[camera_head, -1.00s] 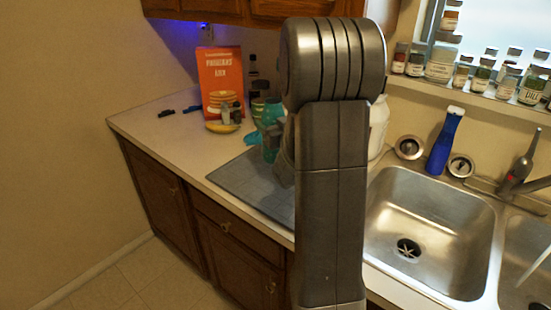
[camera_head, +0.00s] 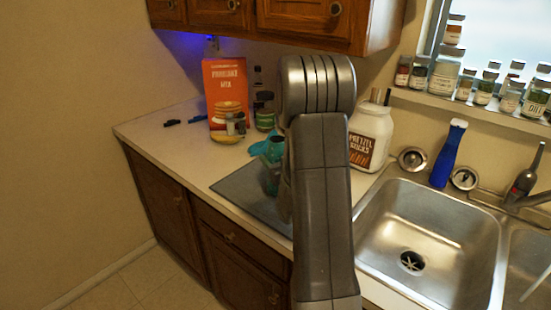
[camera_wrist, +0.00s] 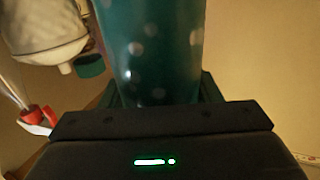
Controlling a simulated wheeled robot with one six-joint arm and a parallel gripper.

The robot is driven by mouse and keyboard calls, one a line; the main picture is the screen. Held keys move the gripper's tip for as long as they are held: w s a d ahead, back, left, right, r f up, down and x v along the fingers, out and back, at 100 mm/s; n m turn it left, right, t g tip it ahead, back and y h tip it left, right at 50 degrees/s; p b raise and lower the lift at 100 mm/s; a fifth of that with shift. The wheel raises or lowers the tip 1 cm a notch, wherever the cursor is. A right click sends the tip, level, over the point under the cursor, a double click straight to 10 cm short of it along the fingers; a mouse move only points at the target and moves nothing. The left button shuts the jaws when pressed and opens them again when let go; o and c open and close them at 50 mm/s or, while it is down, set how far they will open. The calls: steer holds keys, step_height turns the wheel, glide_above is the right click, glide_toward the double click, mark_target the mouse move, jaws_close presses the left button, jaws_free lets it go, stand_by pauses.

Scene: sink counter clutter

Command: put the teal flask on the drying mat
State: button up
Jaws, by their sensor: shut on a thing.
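The teal flask (camera_wrist: 152,50) fills the top middle of the wrist view, pale spots on its side. My gripper (camera_wrist: 158,92) is shut on it, with a dark finger on each side. In the head view the flask (camera_head: 270,170) shows just left of my arm, partly covered by it, and looks upright. The drying mat (camera_head: 238,190) is a dark grey sheet on the counter near its front edge. The flask appears over the mat; I cannot tell whether its base touches it. My arm hides the mat's right part.
An orange pancake mix box (camera_head: 226,92), small jars and a yellow item (camera_head: 225,138) stand behind the mat. A teal item (camera_head: 257,148) is close to the flask. A white pretzel jar (camera_head: 370,137), blue bottle (camera_head: 448,153) and steel sink (camera_head: 435,230) are to the right.

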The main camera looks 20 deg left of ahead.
steer(key=shift+f+b, duration=0.15)
steer(key=shift+b, duration=0.15)
steer(key=o, duration=1.1)
steer(key=shift+r+p, duration=0.25)
steer(key=shift+p, duration=0.15)
steer(key=b+v, duration=0.3)
steer(key=v, duration=0.9)
